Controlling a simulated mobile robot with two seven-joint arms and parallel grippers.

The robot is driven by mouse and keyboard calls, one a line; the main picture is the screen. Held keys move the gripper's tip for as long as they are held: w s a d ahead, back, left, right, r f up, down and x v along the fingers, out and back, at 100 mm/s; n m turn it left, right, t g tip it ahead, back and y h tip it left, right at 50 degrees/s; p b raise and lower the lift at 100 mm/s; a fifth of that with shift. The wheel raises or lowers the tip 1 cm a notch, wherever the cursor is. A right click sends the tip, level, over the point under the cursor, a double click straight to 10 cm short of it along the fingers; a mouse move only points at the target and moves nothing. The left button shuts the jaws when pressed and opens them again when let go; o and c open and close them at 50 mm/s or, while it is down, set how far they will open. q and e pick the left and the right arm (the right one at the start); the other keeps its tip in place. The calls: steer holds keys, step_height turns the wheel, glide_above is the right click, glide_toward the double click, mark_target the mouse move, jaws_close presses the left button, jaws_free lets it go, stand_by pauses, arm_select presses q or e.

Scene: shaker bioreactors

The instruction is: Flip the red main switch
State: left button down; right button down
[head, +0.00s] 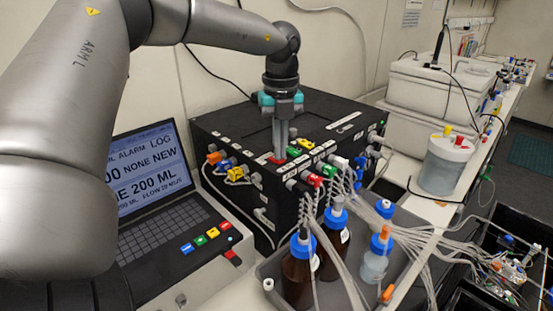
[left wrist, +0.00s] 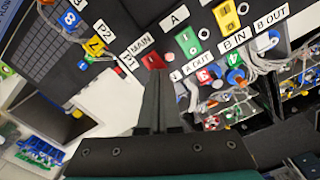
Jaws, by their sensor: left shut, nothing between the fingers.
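The red main switch (head: 274,159) sits on top of the black box, beside the fingertips of my left gripper (head: 281,153). In the left wrist view the red switch (left wrist: 152,61) lies next to the label MAIN, just beyond the tips of my left gripper (left wrist: 158,72). The fingers are shut with nothing between them and point down at the switch. They partly cover it in the head view. I cannot tell whether they touch it, or which way it is set. My right gripper is not in view.
A green switch (head: 293,152) and a yellow switch (head: 306,143) stand close to the red one on the black box (head: 240,121). A laptop (head: 150,170) is at the left. Brown bottles (head: 298,268) with tubing stand in a grey tray in front.

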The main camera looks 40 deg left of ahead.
arm_select(q)
steer(key=shift+f+b, duration=0.3)
steer(key=shift+f, duration=0.05)
steer(key=shift+w+r+p, duration=0.1)
steer(key=shift+r+p, duration=0.4)
steer(key=shift+r, duration=0.4)
steer(key=shift+r+p, duration=1.45)
steer(key=shift+r, duration=1.25)
steer(key=shift+d+f, duration=0.1)
steer(key=shift+f, duration=0.05)
